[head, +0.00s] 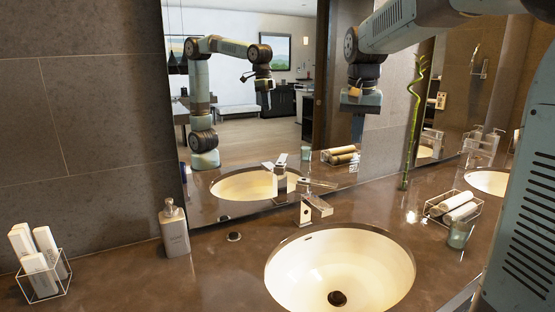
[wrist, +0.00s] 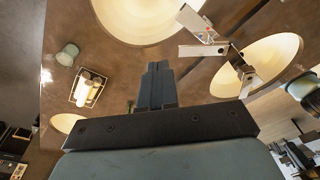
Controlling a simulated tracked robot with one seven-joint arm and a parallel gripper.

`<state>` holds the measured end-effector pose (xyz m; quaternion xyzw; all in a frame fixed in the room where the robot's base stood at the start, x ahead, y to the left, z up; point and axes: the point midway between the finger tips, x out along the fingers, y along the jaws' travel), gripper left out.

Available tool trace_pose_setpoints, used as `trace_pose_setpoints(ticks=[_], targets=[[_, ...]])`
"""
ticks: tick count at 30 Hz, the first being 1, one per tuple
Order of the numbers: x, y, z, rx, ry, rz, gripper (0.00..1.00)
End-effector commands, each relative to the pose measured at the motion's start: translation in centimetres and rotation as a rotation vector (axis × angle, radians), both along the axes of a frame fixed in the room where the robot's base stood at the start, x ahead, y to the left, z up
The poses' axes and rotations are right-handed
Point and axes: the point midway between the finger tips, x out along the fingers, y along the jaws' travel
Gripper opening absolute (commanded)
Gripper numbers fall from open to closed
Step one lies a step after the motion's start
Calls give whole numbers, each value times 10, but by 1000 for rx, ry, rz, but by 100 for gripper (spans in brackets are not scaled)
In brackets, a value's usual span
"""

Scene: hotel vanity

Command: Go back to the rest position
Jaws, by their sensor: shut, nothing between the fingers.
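My gripper (head: 360,108) hangs in the air above the vanity counter (head: 215,275), in front of the mirror, in the head view. It points down and looks empty. In the wrist view its dark fingers (wrist: 157,75) are together, with nothing between them. My arm comes in from the upper right of the head view. The mirror (head: 240,120) shows a reflection of the arm.
A white basin (head: 340,270) with a chrome faucet (head: 311,205) lies below. A soap dispenser (head: 173,230) and a wire holder of white tubes (head: 42,262) stand left. A rack of rolled towels (head: 455,207), a glass (head: 459,235) and a bamboo stalk (head: 413,125) stand right.

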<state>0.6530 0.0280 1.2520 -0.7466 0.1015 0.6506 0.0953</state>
Motion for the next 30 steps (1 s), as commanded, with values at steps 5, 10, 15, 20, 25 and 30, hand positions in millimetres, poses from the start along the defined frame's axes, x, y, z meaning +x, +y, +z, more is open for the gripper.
trace_pose_setpoints(ticks=[5,10,15,20,25,30], targets=[[-51,-8,3,0,-62,47,0],[-96,-14,-1,-4,-118,94,0],[-140,-20,-11,-11,-174,137,0],[-179,-24,-25,-22,-230,178,0],[-218,-27,-46,-37,-284,221,0],[-247,-30,-65,-52,-327,255,0]])
